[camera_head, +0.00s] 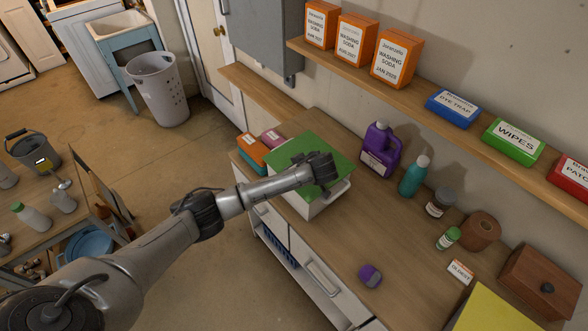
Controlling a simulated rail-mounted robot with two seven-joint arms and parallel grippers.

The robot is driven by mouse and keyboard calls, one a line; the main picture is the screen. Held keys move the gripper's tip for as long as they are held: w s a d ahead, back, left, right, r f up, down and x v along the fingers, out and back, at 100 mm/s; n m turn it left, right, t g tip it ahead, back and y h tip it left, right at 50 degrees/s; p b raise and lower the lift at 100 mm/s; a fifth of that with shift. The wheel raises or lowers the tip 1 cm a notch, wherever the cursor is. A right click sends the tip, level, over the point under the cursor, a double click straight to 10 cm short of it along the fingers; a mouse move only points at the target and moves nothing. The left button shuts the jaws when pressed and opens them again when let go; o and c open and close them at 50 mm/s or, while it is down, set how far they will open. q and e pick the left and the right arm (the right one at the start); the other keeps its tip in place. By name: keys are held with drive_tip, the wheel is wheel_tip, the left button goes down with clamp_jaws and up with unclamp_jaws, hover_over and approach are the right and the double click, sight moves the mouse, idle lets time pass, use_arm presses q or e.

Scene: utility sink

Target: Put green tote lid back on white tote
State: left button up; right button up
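The white tote (291,199) stands on the wooden counter, with a pale handle (335,193) on its near right side. The green lid (330,143) lies over the tote's top and hides its inside. I cannot tell whether the lid is fully seated or still slightly raised or offset. My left gripper (326,173) is over the lid's front right part, close to or touching it. The gripper's body hides its fingertips, so I cannot see whether it is open or shut on the lid. My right gripper is not in view.
Orange and teal boxes (252,150) stand left of the tote. A purple jug (379,150) and teal bottle (413,176) stand to its right. A purple object (370,276) lies near the front edge. A shelf (440,98) with washing-soda boxes (355,43) hangs above.

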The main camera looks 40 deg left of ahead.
use_arm(q)
drive_tip(key=shift+f, duration=0.5)
drive_tip(key=o, duration=1)
drive_tip(key=b+v, duration=0.1)
drive_tip(key=v, duration=0.3)
drive_tip(key=shift+d, duration=0.2)
drive_tip(key=shift+s+d+r, duration=0.1)
drive_tip(key=shift+d+r, duration=0.2)
drive_tip(key=shift+r, duration=0.25)
drive_tip(key=shift+d+r, duration=0.35)
drive_tip(key=shift+r, duration=0.2)
drive_tip(key=shift+p+v, duration=3.55)
drive_tip(key=shift+p, duration=0.25)
drive_tip(key=shift+s+d+f, duration=0.1)
